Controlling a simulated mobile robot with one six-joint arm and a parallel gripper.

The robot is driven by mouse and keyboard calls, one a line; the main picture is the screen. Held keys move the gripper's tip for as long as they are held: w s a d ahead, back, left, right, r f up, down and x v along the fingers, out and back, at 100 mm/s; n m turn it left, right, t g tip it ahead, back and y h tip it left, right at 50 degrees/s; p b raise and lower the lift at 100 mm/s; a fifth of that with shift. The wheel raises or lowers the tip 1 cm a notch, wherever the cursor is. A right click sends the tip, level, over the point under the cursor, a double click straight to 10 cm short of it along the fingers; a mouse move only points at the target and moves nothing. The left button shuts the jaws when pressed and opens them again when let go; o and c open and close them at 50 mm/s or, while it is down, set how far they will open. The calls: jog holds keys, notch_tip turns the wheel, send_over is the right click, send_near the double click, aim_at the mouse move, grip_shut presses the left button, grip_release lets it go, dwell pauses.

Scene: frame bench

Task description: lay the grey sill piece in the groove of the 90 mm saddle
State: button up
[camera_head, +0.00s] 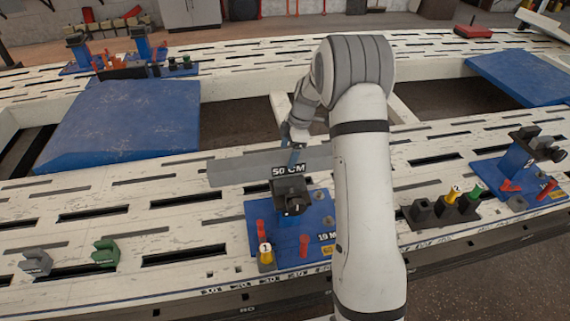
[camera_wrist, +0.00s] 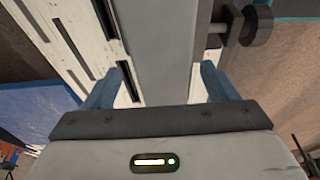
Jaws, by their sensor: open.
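In the wrist view the sill piece (camera_wrist: 160,45) runs straight away between my two blue fingers. My gripper (camera_wrist: 166,75) is open, one finger on each side of the bar, with gaps visible. In the head view my gripper (camera_head: 294,152) is at the bar, partly hidden by my arm. A grey block (camera_head: 36,262) and a green block (camera_head: 105,252) stand at the front left; their labels are too small to read, and I cannot tell which is the 90 mm saddle.
A dark holder (camera_head: 428,222) with yellow and green pieces stands right of my arm. Another blue clamp stand (camera_head: 515,160) is farther right. The slotted bench top at left is mostly clear.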

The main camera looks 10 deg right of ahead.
jog(key=x, duration=0.4)
jog(key=shift+c, duration=0.3)
grip_shut()
dwell(0.5)
jog(key=shift+r, duration=0.2)
